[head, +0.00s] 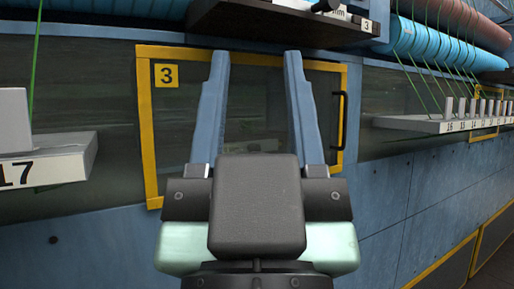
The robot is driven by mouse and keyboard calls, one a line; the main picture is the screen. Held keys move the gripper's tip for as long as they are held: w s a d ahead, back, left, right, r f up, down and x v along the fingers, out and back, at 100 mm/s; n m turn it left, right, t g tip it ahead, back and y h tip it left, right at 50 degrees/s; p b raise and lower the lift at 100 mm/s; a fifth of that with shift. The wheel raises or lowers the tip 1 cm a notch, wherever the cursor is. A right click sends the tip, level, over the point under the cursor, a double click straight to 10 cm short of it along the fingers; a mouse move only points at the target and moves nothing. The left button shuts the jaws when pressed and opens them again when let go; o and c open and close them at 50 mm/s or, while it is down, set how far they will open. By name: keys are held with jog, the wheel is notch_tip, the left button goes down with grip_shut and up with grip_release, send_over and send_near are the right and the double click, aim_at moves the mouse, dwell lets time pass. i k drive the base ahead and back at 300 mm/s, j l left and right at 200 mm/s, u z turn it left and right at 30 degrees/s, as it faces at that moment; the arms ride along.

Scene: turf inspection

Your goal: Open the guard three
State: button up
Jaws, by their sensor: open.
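Guard three (145,110) is a clear panel in a yellow frame, set in the blue wall straight ahead. A yellow label with a black 3 (166,76) is at its upper left. A black vertical handle (341,121) is on its right side. The panel looks shut, flush with the wall. My gripper (256,60) is in front of the guard with its two blue fingers spread and nothing between them. The handle is to the right of the right finger, apart from it in the picture. My gripper hides the guard's lower middle.
A numbered shelf marked 17 (45,170) juts out at left. Another numbered shelf (425,125) with several small blocks juts out at right. A dark ledge (270,28) overhangs the guard. Blue and pink rolls (425,42) with green strands are at upper right.

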aim_at(166, 75)
jog(key=i+l+u, duration=0.1)
jog(key=l, duration=0.25)
jog(key=i+l, duration=0.3)
jog(key=i+l+u, duration=0.15)
jog(key=l, duration=0.3)
jog(key=i+l, duration=0.2)
jog(key=l, duration=0.15)
jog(key=i+l+u, duration=0.15)
jog(key=l, duration=0.25)
